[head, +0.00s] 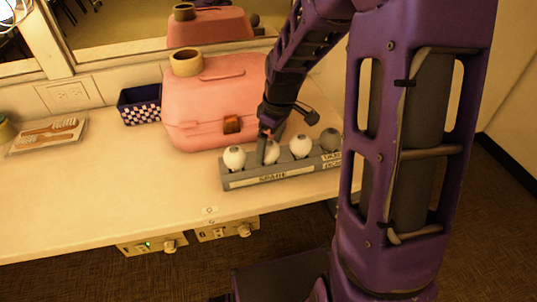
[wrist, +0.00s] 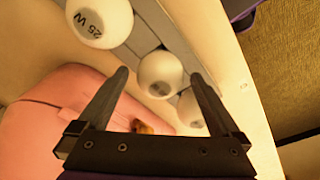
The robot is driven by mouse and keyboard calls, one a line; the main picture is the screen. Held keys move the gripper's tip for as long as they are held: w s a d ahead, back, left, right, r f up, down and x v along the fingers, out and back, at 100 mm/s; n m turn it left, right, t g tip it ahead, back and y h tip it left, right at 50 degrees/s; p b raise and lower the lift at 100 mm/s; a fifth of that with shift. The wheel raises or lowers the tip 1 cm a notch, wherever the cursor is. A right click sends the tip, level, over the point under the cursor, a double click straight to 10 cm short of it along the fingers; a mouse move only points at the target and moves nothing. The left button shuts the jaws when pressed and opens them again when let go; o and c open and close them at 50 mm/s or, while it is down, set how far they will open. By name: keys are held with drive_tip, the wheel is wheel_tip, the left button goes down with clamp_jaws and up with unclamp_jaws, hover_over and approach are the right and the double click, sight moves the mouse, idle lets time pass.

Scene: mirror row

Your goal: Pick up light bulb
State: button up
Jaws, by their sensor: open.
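A grey holder (head: 291,174) labelled "SPARE" stands near the table's front edge. It holds a row of round bulbs: a white left-end bulb (head: 234,158), a second white bulb (head: 271,155) partly hidden by my gripper, a third white bulb (head: 300,147) and a dark grey bulb (head: 330,140). My gripper (head: 267,146) is open and points down at the second bulb. In the wrist view a white bulb (wrist: 160,74) appears between the open fingertips; contact cannot be told. A bulb marked "25 W" (wrist: 103,20) and another white bulb (wrist: 190,110) flank it.
A pink case (head: 205,108) with a tape roll (head: 186,62) on top stands close behind the holder. A checkered dark blue box (head: 140,104) and a tray with brown items (head: 47,136) are further left. The table's left front is clear. A mirror (head: 130,20) runs behind.

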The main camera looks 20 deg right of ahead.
wheel_tip(320, 180, down, 2)
drive_tip(key=shift+w+a+f, duration=0.1)
drive_tip(key=c, duration=1.1)
